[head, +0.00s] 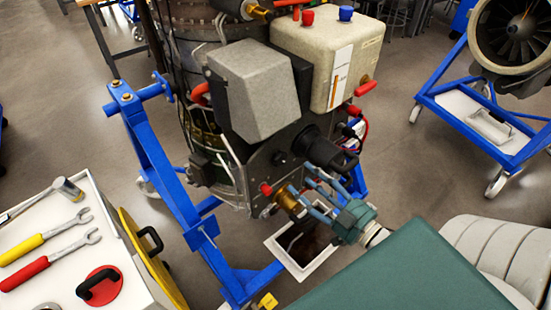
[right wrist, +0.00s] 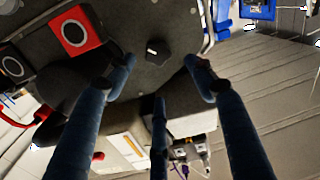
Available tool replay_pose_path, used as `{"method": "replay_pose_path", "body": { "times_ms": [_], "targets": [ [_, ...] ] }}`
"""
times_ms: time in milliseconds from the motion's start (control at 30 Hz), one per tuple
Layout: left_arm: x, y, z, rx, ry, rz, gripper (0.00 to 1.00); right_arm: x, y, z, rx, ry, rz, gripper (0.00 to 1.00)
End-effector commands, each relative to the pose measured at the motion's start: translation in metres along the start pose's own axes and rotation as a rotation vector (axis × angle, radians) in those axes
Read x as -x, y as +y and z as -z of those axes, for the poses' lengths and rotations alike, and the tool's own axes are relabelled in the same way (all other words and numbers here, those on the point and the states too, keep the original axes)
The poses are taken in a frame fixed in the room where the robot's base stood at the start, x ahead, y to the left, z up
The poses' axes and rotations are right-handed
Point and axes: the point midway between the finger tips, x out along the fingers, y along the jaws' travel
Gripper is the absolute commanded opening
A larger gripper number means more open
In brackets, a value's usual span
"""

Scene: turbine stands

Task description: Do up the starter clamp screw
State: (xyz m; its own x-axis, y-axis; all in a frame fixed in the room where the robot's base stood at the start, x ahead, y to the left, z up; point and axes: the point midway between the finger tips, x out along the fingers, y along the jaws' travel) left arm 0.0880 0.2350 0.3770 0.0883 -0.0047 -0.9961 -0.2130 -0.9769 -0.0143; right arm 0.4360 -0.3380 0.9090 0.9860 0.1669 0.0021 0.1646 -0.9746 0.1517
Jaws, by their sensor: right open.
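A black knob with a white mark (right wrist: 157,53), which may be the clamp screw, stands on a dark plate (right wrist: 130,85) in the right wrist view. My right gripper (right wrist: 160,76) is open, its three blue fingers spread around the line to the knob, apparently not touching it. In the head view my right gripper (head: 308,192) is beside the engine's lower right side, close to a brass cylinder with a red end (head: 287,199) and a black round part (head: 318,147). The knob cannot be made out there. My left gripper is not in view.
The engine hangs in a blue stand (head: 165,170), with a grey box (head: 250,88) and a cream box (head: 328,55) on it. A white tray (head: 275,245) lies below. A tool cart (head: 110,235) holds wrenches at left. Another turbine stand (head: 470,115) is at right.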

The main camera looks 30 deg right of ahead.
Motion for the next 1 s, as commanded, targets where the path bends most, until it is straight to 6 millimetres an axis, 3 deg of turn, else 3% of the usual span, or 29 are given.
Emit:
{"method": "replay_pose_path", "body": {
  "times_ms": [300, 500, 933, 1000],
  "targets": [
    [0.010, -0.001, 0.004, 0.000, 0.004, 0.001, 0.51, -0.060, 0.001, 0.002, 0.000, 0.003, -0.002, 0.54],
    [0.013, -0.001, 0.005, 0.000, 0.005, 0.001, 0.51, -0.088, 0.001, 0.001, 0.000, 0.000, -0.001, 0.54],
    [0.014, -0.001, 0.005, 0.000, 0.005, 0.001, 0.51, -0.099, 0.000, -0.001, 0.000, -0.002, -0.001, 0.54],
    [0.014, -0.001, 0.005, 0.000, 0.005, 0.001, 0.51, -0.099, 0.000, -0.001, 0.000, -0.002, -0.001, 0.42]
  ]
}}
